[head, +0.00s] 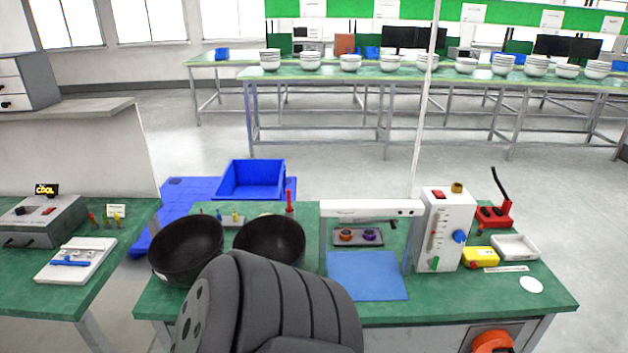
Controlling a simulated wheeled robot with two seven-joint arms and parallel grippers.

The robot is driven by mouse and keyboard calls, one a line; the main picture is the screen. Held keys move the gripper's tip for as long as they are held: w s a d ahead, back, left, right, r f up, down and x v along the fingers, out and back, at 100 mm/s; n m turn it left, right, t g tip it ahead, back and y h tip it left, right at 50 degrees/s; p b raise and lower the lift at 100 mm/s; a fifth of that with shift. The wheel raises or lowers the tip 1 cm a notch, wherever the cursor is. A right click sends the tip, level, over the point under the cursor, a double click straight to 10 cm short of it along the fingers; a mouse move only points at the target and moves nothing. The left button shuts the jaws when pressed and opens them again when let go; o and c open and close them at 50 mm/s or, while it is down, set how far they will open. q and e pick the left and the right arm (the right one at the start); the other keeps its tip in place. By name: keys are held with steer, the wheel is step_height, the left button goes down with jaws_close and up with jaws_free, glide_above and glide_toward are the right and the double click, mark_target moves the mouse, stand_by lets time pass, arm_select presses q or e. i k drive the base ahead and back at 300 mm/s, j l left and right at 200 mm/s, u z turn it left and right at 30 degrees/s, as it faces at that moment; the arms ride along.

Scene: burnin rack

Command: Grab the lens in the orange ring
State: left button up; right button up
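A small lens in an orange ring (345,234) lies on the left half of a dark grey tray (357,244) on the green bench, under a white frame. A lens in a purple ring (370,235) lies beside it on the same tray. Neither of my grippers shows in the head view. A large dark grey ribbed part of my own body fills the bottom middle and hides part of the bench.
Two black bowl-shaped things (187,252) stand left of the tray. A blue mat (366,276) lies before the tray. A white instrument box (445,230) stands right, with a yellow box (480,257) and white tray (515,247) beyond. The bench's front right is mostly clear.

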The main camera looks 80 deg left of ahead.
mark_target(345, 234)
steer(key=u, duration=2.1)
steer(key=k+j+z, duration=0.2)
steer(key=j+z, duration=0.15)
steer(key=k+j+z, duration=0.35)
steer(key=i+j, duration=0.05)
